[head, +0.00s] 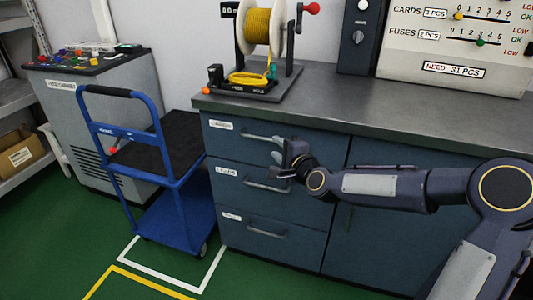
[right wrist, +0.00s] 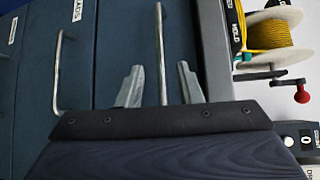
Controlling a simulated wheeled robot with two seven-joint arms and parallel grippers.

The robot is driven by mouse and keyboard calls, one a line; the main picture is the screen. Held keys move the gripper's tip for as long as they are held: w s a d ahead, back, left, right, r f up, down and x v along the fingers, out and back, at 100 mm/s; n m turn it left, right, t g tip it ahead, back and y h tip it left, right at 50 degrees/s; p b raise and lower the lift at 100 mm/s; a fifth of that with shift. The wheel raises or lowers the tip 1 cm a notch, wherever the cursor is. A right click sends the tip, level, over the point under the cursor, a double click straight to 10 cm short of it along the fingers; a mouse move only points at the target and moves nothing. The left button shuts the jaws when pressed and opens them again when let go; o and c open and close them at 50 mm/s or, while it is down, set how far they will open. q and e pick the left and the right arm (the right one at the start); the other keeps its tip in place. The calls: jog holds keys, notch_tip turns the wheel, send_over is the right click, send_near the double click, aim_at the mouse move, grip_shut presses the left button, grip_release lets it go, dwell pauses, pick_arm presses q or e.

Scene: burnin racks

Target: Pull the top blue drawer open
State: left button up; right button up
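The top blue drawer (head: 225,141) is the uppermost of three in the cabinet under the counter, and its front looks flush with the cabinet. Its bar handle (head: 258,136) is partly hidden by my right gripper (head: 280,156). In the right wrist view, which is turned sideways, the top handle (right wrist: 161,45) runs between the two grey fingers of my right gripper (right wrist: 159,84). The fingers are apart, one on each side of the bar, with gaps on both sides. My left gripper is not in view.
The middle drawer handle (head: 267,184) and bottom drawer handle (head: 266,232) lie below. A blue cart (head: 172,205) stands close to the cabinet's left side. A yellow wire spool (head: 262,28) sits on the counter (head: 330,100) above. Green floor is clear in front.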

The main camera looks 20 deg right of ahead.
aim_at(268, 140)
jog(key=x, duration=0.7)
jog(key=shift+w, duration=0.3)
grip_shut()
